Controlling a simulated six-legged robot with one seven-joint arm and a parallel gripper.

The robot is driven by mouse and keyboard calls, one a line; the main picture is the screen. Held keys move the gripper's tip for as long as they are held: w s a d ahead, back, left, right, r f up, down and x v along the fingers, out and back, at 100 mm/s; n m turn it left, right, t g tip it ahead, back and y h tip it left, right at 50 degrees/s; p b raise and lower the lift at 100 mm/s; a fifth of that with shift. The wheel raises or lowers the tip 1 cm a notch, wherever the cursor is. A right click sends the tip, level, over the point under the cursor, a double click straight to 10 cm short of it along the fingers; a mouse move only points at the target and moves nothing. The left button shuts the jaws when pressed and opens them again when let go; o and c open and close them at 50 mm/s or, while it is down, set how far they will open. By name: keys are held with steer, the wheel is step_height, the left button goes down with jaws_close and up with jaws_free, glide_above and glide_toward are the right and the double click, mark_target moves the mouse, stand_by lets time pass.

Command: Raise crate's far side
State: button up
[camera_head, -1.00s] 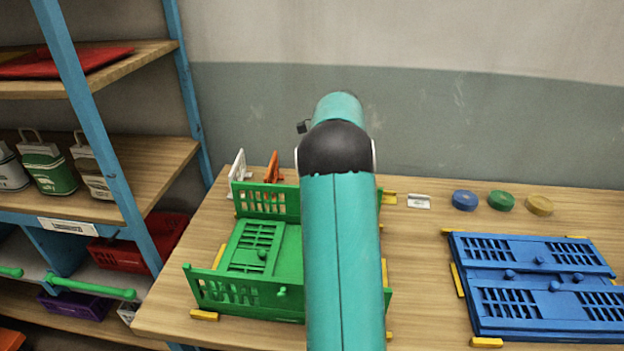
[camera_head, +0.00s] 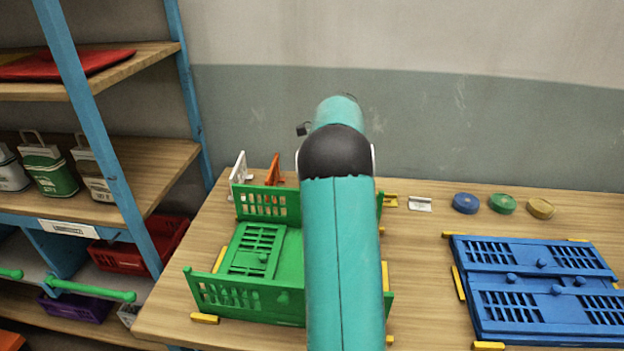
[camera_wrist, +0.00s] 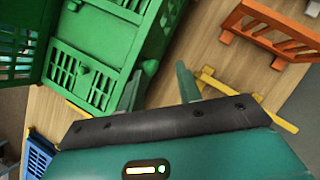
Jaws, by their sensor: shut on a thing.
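The green crate (camera_head: 283,250) stands on the table, partly hidden behind my teal arm in the head view. Its near side (camera_head: 245,297) stands up, and a slatted end panel (camera_head: 252,250) lies folded down inside. Its far side (camera_head: 266,203) is raised and looks about upright. My gripper (camera_wrist: 160,73) is hidden behind my arm in the head view. In the wrist view it is shut at the edge of the green crate (camera_wrist: 105,40), on the far side; the exact contact is partly hidden.
An orange rack (camera_head: 273,169) and a white rack (camera_head: 238,172) stand close behind the crate. A folded blue crate (camera_head: 535,285) lies to the right, with several coloured discs behind it. Yellow stops surround the green crate. A blue-framed shelf (camera_head: 97,130) stands left.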

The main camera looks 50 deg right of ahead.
steer(key=shift+a+f, duration=0.25)
steer(key=shift+f, duration=0.75)
steer(key=w+v, duration=0.1)
steer(key=v, duration=1.2)
steer(key=shift+s+r, duration=0.45)
steer(key=shift+r, duration=0.1)
